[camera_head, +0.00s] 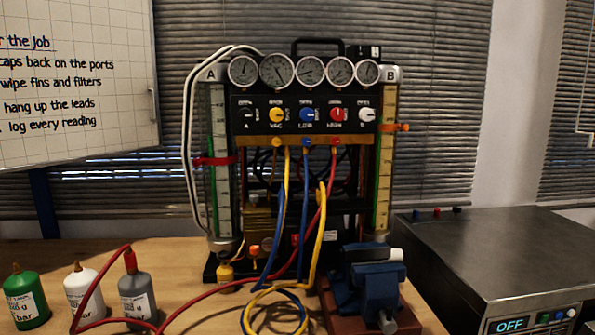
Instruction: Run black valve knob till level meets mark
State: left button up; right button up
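The gauge rig stands on the wooden bench. Its panel has a row of knobs: the black valve knob (248,116) at the far left, then yellow (277,115), blue (307,115), red (337,115) and white (367,115). Sight column A (219,130) is on the left, with a red marker (215,160) around it at mid-height. Sight column B (385,180) is on the right, with an orange marker (393,127) higher up. Green shows in both columns, but I cannot read the exact levels. Neither gripper is in view.
Several round gauges (311,70) top the rig. Yellow, blue and red hoses hang from its front onto the bench (200,300). Green (24,297), white (82,290) and grey (136,292) bottles stand left. A blue vise (368,283) and a metal unit reading OFF (500,255) stand right.

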aim_at(244, 114)
jog(key=u, duration=0.05)
jog(key=k, duration=1.15)
jog(key=z, duration=0.9)
jog(key=i, duration=0.95)
jog(key=u, duration=0.4)
jog(key=i, duration=0.7)
jog(key=u, duration=0.7)
